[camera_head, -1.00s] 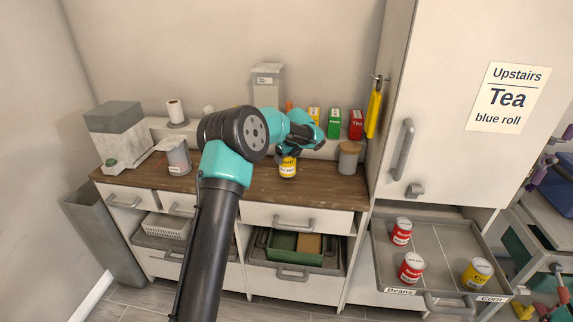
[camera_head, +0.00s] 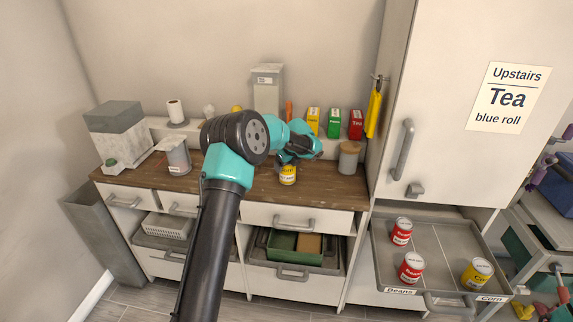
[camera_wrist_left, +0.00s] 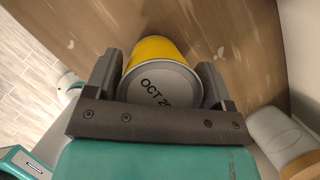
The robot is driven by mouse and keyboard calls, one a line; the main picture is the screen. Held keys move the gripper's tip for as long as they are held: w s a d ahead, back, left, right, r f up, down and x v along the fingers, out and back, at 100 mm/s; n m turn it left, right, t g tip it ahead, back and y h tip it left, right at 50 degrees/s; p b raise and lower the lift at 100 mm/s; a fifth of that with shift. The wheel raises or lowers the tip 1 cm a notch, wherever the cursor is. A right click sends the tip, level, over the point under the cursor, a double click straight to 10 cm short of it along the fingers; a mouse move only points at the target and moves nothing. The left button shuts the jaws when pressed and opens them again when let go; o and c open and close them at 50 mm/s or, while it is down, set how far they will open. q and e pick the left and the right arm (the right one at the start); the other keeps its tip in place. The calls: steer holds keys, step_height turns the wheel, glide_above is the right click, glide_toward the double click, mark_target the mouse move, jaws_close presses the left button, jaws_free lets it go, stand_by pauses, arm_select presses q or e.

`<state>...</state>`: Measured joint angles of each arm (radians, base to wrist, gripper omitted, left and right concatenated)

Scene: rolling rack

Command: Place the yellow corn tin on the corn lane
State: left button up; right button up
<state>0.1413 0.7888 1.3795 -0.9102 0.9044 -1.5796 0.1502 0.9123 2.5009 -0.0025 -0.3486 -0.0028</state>
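The yellow corn tin (camera_head: 288,176) stands upright, or nearly so, at the wooden counter, under my left gripper (camera_head: 292,160). In the left wrist view the tin's grey lid (camera_wrist_left: 160,84) faces the camera, with its yellow side beyond. The fingers of my left gripper (camera_wrist_left: 158,75) lie on either side of the tin, very close to it. I cannot tell whether they press on it. The corn lane (camera_head: 459,252) is the right lane of the pulled-out grey tray, marked "Corn", with another yellow tin (camera_head: 477,273) near its front. My right gripper is not in view.
Two red tins (camera_head: 411,267) stand in the left lane, marked "Beans". A lidded jar (camera_head: 349,158) stands on the counter right of my gripper. Several cartons (camera_head: 334,123) line the back ledge. The tall cabinet (camera_head: 437,140) rises above the tray.

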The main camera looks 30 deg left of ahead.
arm_select(q)
steer(key=o, duration=0.3)
steer(key=shift+r, duration=0.15)
steer(key=v, duration=1.2)
steer(key=shift+o, duration=0.5)
